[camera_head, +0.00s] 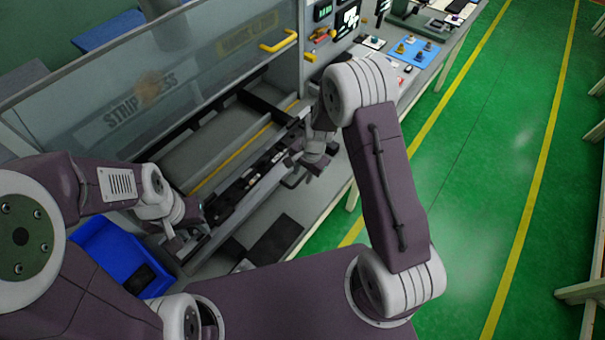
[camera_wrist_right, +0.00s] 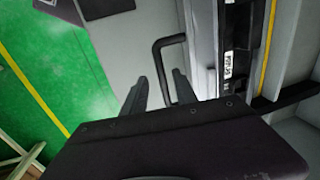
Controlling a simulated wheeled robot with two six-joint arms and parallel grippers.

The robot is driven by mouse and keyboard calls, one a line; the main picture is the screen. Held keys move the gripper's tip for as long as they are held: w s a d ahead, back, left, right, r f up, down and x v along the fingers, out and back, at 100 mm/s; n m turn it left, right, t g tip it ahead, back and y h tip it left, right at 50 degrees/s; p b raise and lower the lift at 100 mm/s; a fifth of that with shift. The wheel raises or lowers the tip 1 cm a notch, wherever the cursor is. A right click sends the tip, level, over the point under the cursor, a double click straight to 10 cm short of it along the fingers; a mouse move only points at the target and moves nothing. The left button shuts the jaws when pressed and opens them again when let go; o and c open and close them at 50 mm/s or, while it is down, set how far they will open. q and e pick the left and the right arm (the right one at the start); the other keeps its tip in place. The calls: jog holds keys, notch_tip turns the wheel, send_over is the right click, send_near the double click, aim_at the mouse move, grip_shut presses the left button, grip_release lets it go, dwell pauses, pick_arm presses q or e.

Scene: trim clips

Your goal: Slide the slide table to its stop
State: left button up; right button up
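The slide table (camera_head: 262,191) is a long grey part with a black, labelled strip, running diagonally in front of the press; its grey edge also shows in the right wrist view (camera_wrist_right: 203,50). A black U-shaped handle (camera_wrist_right: 168,42) stands out from this edge. My right gripper (camera_head: 309,168) is beside the handle; in the right wrist view its two fingers (camera_wrist_right: 160,90) are apart, with one handle leg appearing between them. I cannot tell whether they touch it. My left gripper (camera_head: 183,228) is near the table's near-left end, away from the handle; its finger opening is unclear.
A clear guard with STRIP PRESS lettering (camera_head: 140,100) and a yellow handle (camera_head: 278,42) rises behind. A blue bin (camera_head: 122,262) stands at lower left. A dark pad (camera_head: 275,240) lies on the front bench. A blue mat with small parts (camera_head: 412,52) is at the back. Green floor is right.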

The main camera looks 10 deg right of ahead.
jog(key=shift+w+a+f, duration=0.15)
jog(key=shift+w+f, duration=0.35)
jog(key=shift+f, duration=0.3)
jog(key=shift+w+a+f, duration=0.1)
jog(key=shift+f, duration=0.15)
jog(key=shift+s+a, duration=0.1)
jog(key=shift+s, duration=0.1)
jog(key=shift+s+r, duration=0.25)
jog(key=shift+s, duration=0.2)
jog(key=c, duration=0.5)
jog(key=shift+w+f, duration=0.1)
jog(key=shift+w, duration=0.1)
grip_shut()
jog(key=shift+w, duration=0.1)
pick_arm(q)
jog(key=shift+a, duration=0.2)
